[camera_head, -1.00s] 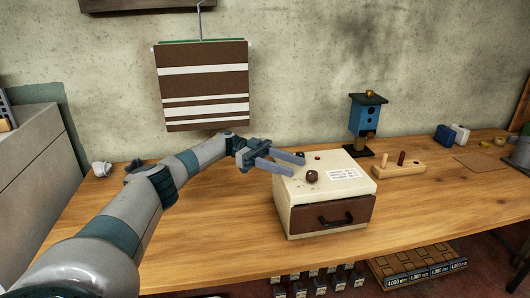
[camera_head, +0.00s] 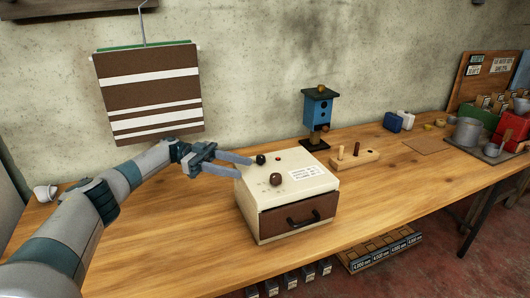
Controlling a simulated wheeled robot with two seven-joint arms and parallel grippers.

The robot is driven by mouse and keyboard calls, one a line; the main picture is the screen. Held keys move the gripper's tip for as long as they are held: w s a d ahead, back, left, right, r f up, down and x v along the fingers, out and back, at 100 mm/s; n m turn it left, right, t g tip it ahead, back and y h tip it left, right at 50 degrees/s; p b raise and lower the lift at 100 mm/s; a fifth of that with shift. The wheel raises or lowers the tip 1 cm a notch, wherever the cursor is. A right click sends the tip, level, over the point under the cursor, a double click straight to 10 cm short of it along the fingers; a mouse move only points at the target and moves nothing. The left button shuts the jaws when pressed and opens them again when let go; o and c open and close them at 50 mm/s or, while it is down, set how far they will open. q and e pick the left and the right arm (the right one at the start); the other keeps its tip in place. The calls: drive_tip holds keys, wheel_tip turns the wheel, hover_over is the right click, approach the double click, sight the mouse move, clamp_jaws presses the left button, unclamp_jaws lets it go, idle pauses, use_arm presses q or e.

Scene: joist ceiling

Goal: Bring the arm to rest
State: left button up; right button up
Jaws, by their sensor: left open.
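My left gripper (camera_head: 238,166) is open and empty. Its two fingers point right, at the left back edge of a cream box (camera_head: 250,190) on the workbench. The box has a brown drawer front (camera_head: 300,215) with a dark handle, which looks shut. On its top are a brown knob (camera_head: 276,179), a black knob (camera_head: 260,159), a small red button and a white label. The fingertips appear close to the black knob; I cannot tell whether they touch it. My right gripper is not in view.
A blue birdhouse (camera_head: 318,108) and a wooden block with pegs (camera_head: 354,159) stand behind the box. Pots (camera_head: 467,132) and a red container stand at the far right. A striped brown cloth (camera_head: 150,95) hangs on the wall. The wooden bench (camera_head: 165,245) is clear in front of my arm.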

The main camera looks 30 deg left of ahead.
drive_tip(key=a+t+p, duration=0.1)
drive_tip(key=p, duration=0.2)
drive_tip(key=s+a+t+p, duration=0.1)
drive_tip(key=p, duration=0.2)
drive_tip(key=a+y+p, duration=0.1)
drive_tip(key=p, duration=0.2)
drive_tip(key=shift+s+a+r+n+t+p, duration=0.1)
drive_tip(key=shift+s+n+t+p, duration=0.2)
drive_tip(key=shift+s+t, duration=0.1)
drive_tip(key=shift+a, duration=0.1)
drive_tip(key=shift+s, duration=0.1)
